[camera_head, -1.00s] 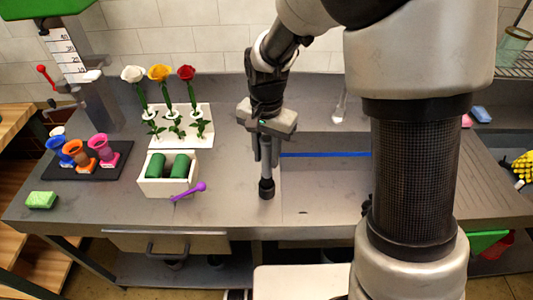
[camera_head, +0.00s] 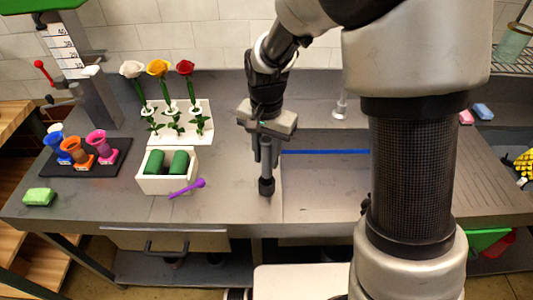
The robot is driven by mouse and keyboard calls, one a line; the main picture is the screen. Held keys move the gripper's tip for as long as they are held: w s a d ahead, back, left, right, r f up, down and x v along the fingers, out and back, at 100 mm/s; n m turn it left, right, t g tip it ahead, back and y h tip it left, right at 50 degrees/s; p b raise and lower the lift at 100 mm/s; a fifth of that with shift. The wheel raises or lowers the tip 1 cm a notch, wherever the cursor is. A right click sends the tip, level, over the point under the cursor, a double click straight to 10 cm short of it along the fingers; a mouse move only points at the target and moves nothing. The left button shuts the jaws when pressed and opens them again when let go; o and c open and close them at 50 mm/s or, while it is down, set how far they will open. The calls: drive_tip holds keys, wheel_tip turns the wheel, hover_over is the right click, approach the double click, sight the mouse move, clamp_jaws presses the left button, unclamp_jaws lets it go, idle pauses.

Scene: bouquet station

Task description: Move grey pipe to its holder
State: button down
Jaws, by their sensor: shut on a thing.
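My gripper (camera_head: 266,150) is at the middle of the counter, pointing down, with its fingers shut on a grey pipe. The grey pipe (camera_head: 266,170) hangs upright below the fingers and ends in a dark, wider tip. The tip is over the counter just left of the sink's blue line; I cannot tell whether it touches the surface. The upper part of the pipe is hidden by the fingers. I cannot make out which thing is the pipe's holder.
Coloured cups stand on a black tray (camera_head: 85,170). A green sponge (camera_head: 39,197) lies at far left.

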drive_tip(key=shift+f, duration=0.25)
idle(0.3)
drive_tip(key=shift+f+b, duration=0.5)
drive_tip(key=shift+f, duration=0.1)
drive_tip(key=c, duration=1.3)
unclamp_jaws()
wheel_tip(320, 180, up, 17)
drive_tip(key=shift+r+p, duration=0.2)
drive_tip(key=shift+p, duration=0.15)
